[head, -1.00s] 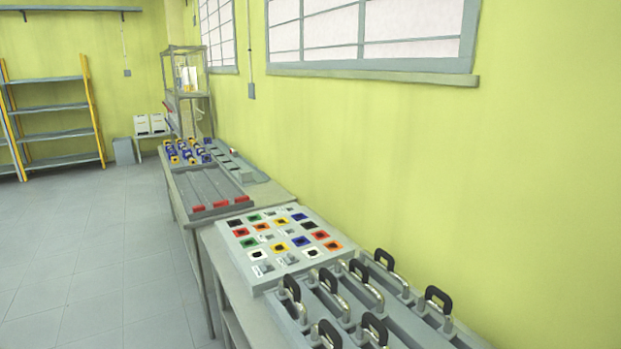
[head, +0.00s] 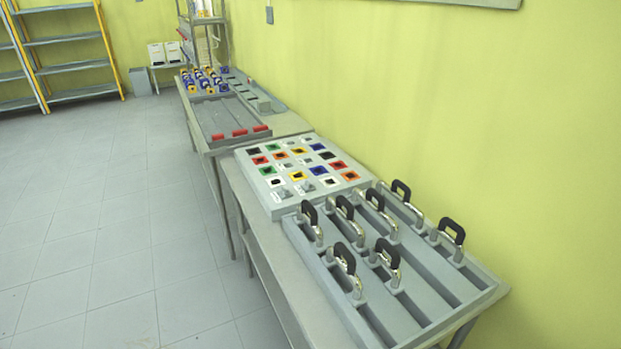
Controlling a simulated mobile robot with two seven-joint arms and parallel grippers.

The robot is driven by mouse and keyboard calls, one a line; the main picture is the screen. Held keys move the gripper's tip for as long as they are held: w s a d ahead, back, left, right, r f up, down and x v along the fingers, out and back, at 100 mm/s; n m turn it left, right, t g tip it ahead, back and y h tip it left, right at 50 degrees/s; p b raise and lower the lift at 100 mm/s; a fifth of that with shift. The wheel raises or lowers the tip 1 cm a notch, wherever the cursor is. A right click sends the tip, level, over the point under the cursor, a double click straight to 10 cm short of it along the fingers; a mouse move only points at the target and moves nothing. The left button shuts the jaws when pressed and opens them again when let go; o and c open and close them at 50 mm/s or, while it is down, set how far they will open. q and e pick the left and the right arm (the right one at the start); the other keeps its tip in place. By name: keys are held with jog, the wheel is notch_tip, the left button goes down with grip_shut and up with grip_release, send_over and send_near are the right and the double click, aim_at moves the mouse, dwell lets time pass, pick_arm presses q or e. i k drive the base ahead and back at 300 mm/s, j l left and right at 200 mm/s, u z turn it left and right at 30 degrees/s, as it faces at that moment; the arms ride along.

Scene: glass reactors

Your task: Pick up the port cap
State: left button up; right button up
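I cannot tell which thing is the port cap. Several small square pieces in red, blue, yellow, green, orange, black and white, most with dark centres, sit in rows on a pale grey board (head: 272,210) in the middle of the head view. One orange square piece (head: 349,175) is at the board's right edge. Several blue and yellow pieces (head: 205,80) stand in a cluster on the far table; they are too small to make out. Neither of my grippers is in view.
A grey slotted rack (head: 478,287) with several black-handled metal pieces (head: 386,257) fills the near table. A grey tray (head: 225,115) with red blocks (head: 239,133) lies on the far table. A yellow wall runs along the right. The tiled floor (head: 110,230) at left is clear.

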aim_at(308, 188)
jog(key=k+z, duration=0.1)
jog(key=k, duration=0.5)
jog(key=z, duration=1.2)
jog(key=j+z, duration=0.25)
jog(key=j, duration=4)
